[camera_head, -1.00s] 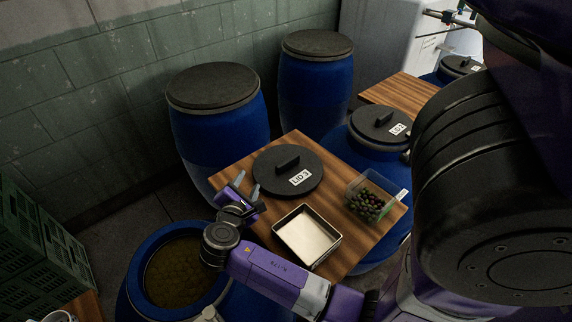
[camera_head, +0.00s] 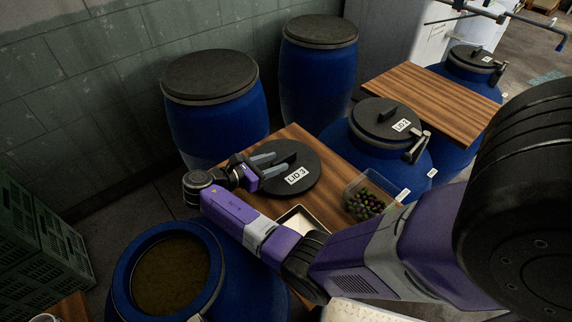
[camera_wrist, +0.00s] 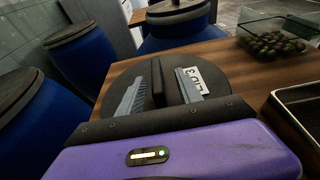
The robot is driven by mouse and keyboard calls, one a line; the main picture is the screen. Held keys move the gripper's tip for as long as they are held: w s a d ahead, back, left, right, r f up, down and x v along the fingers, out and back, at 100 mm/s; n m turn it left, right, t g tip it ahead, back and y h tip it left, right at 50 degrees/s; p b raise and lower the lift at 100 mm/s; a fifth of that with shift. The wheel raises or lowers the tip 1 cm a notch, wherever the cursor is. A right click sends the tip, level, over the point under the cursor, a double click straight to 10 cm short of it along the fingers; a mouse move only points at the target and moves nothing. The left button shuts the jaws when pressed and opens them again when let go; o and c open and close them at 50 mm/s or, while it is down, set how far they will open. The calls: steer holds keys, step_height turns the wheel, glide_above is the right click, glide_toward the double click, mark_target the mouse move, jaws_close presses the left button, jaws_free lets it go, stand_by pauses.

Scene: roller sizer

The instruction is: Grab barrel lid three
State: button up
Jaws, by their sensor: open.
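Barrel lid three (camera_head: 303,178) is a round black disc with a raised bar handle and a white "LID 3" label. It lies flat on the wooden board (camera_head: 345,225). My gripper (camera_head: 273,160) is open and reaches over the lid from the left. In the wrist view the lid (camera_wrist: 222,82) fills the middle, and its handle (camera_wrist: 159,82) stands between the two fingers of my gripper (camera_wrist: 160,92), with a gap on each side. The lower part of the handle is hidden by the gripper body.
An open blue barrel (camera_head: 215,255) with brownish liquid stands at the front left. A clear box of olives (camera_head: 367,200) and a metal tray (camera_head: 303,219), partly hidden by my arm, share the board. A barrel with lid 2 (camera_head: 385,119) stands behind right. Closed barrels (camera_head: 215,120) stand along the wall.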

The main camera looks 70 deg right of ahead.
mark_target(278, 160)
steer(key=shift+w+p+x, duration=0.15)
steer(key=shift+p+x, duration=0.05)
steer(key=shift+x, duration=1)
steer(key=shift+w+p+x, duration=0.15)
steer(key=shift+x, duration=1)
steer(key=shift+d+f, duration=0.1)
steer(key=shift+d, duration=0.05)
jaws_close()
